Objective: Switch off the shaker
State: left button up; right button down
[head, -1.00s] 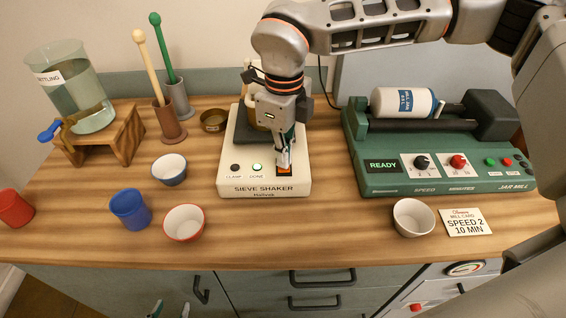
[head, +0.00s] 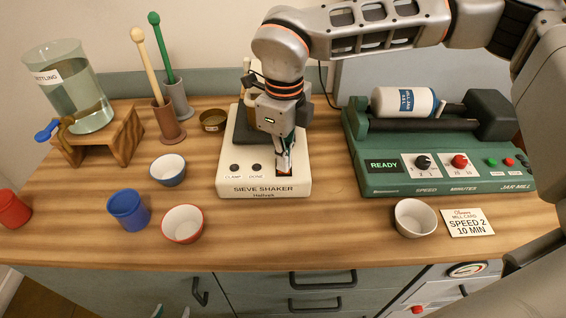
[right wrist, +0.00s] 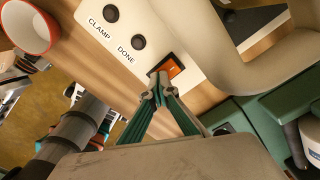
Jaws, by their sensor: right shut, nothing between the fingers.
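The sieve shaker (head: 228,180) is a cream box at the middle of the bench, with its CLAMP and DONE lamps (head: 256,168) both dark. Its orange rocker switch (right wrist: 172,67) shows in the right wrist view. My right gripper (head: 285,170) is shut and empty, pointing down at the switch. In the right wrist view its fingertips (right wrist: 158,78) are at the switch's edge, seemingly touching it. My right arm hides part of the shaker's top. My left gripper (head: 171,311) shows only as two separated fingertips at the bottom edge, low in front of the drawers.
The green jar mill (head: 385,185) stands right of the shaker, its display reading READY. A white bowl (head: 415,218) and a card (head: 467,222) lie before it. Blue (head: 169,170) and red-rimmed (head: 182,223) bowls and a blue cup (head: 128,209) stand left.

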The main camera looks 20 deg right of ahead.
jog(key=shift+f, duration=0.1)
jog(key=shift+r+p, duration=2.05)
jog(key=shift+r, duration=1.5)
